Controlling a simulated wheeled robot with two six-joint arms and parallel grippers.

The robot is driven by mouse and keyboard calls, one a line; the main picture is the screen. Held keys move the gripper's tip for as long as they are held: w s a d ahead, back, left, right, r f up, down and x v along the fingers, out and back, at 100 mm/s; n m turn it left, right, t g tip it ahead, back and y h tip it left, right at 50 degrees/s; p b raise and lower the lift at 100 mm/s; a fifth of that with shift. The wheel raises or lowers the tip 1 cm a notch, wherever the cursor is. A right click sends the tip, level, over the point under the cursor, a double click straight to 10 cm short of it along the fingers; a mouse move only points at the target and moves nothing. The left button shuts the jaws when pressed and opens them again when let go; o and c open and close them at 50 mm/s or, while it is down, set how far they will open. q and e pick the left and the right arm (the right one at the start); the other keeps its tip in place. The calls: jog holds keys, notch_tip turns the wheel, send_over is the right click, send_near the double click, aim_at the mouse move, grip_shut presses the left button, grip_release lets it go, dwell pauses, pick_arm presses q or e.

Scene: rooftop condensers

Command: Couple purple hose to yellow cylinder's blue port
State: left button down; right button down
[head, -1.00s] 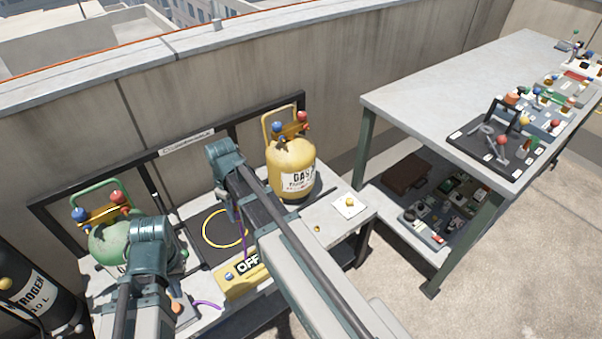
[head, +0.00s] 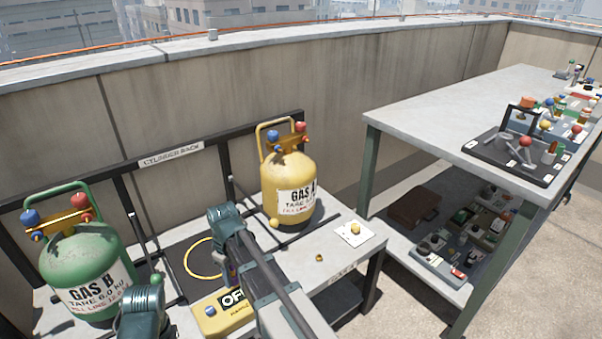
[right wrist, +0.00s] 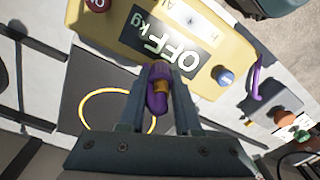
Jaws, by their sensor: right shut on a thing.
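The yellow cylinder (head: 290,180), labelled GAS A, stands upright on the rack bench. A blue knob (head: 273,137) and a red knob sit on its top manifold, and a small blue port (head: 279,149) shows below the blue knob. My right gripper (head: 230,276) is left of the cylinder, over the bench by the yellow scale. In the right wrist view it is shut on the purple hose end (right wrist: 157,95), which has a brass-coloured collar. Another stretch of purple hose (right wrist: 258,82) shows at that view's right. The left arm's wrist shows at lower left; its jaws are out of view.
A green GAS B cylinder (head: 85,265) stands left. A yellow scale marked OFF (head: 215,316) and a black pad with a yellow ring (head: 187,262) lie between. A white card (head: 355,236) is right of the yellow cylinder. A grey table (head: 440,110) stands at right.

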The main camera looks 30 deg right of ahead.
jog(key=w+d+r+m+t+y, duration=0.2)
jog(key=w+d+r+m+y, duration=0.1)
jog(key=w+m+y, duration=0.15)
jog(key=m+t+h+p, duration=0.2)
jog(key=m+t+h, duration=0.2)
jog(key=m+t, duration=1.05)
send_near(280, 148)
jog(key=s+f+n+t, duration=0.1)
jog(key=n+t, duration=0.1)
jog(key=shift+s+d+f+g, duration=0.15)
jog(key=shift+f+g, duration=0.1)
jog(key=shift+y, duration=0.35)
jog(key=shift+w+a, duration=0.2)
jog(key=shift+w, duration=2.15)
jog(key=shift+w+a, duration=0.1)
jog(key=shift+w, duration=1.25)
